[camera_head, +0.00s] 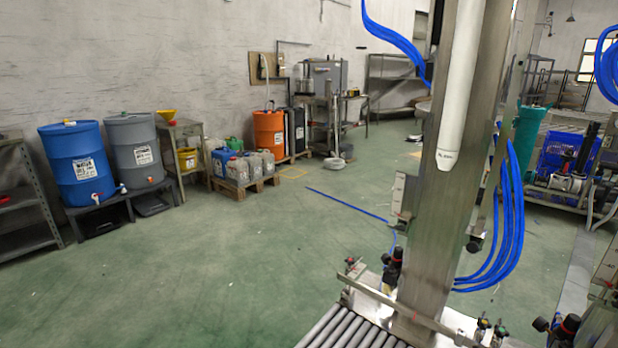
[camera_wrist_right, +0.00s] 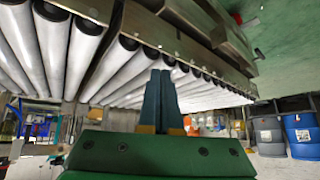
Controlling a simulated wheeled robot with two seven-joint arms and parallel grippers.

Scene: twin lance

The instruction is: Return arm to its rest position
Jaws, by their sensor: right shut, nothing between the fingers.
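My right gripper (camera_wrist_right: 160,80) shows in the right wrist view, at the lower middle. Its two dark fingers are together with nothing between them. The fingers appear in front of a roller conveyor (camera_wrist_right: 56,45) whose pale rollers run across the upper part of that view. I cannot tell whether the fingertips touch it. My left gripper is in neither view, and neither gripper shows in the head view.
In the head view, a steel column (camera_head: 430,230) with a white lance (camera_head: 462,85) and blue hoses (camera_head: 513,215) stands right of centre, above conveyor rollers (camera_head: 345,328). A blue drum (camera_head: 78,160) and grey drum (camera_head: 135,150) stand left. Green floor (camera_head: 220,265) is clear between.

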